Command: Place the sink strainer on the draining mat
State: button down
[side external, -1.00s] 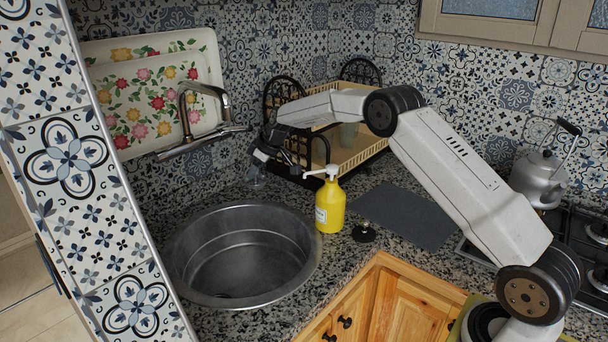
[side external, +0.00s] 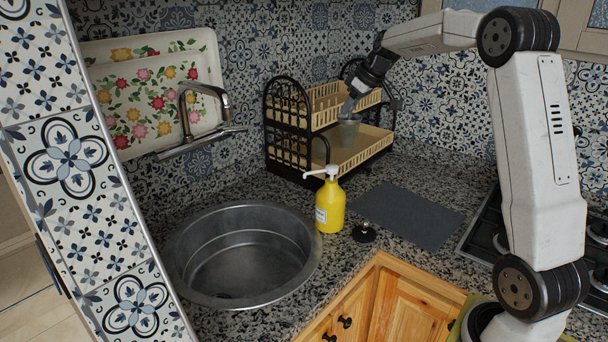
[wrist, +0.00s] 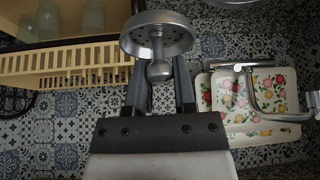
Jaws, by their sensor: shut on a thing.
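The sink strainer (wrist: 157,32) is a round grey metal cup with a knob. In the wrist view its knob is between the fingers of my gripper (wrist: 159,75), which is shut on it. In the side view my gripper (side external: 352,97) is raised in front of the dish rack, pointing down. The strainer there is small and overlaps a glass, so its outline is unclear. The draining mat (side external: 408,215) is a flat dark grey rectangle on the counter, bare, lying below and to the right of my gripper.
The two-tier dish rack (side external: 350,152) is behind the mat. A yellow soap bottle (side external: 330,205) and a black knobbed disc (side external: 364,233) stand left of the mat. The round sink (side external: 240,255) and tap (side external: 195,115) are further left. A stove (side external: 485,235) borders the right.

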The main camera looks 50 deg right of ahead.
jog(key=s+d+f+m+h, duration=0.1)
jog(key=s+f+m, duration=0.1)
jog(key=s+f, duration=0.3)
jog(key=s+f+m+h, duration=0.1)
jog(key=s+f, duration=0.4)
jog(key=s, duration=0.7)
jog(key=s+d+f+m+h, duration=0.1)
jog(key=s+f+m, duration=0.2)
jog(key=s, duration=0.5)
jog(key=shift+s+d+f+m+g+h, duration=0.3)
jog(key=shift+d+f+m+g, duration=0.1)
jog(key=shift+f, duration=0.5)
jog(key=shift+w, duration=0.1)
jog(key=w+d+f, duration=0.8)
jog(key=w, duration=0.1)
jog(key=shift+w+d+f, duration=0.1)
jog(key=shift+w+f, duration=0.05)
jog(key=shift+f, duration=0.05)
jog(key=shift+w+d+f, duration=0.3)
jog(key=shift+w+f, duration=0.05)
jog(key=shift+f, duration=0.1)
jog(key=shift+f, duration=0.1)
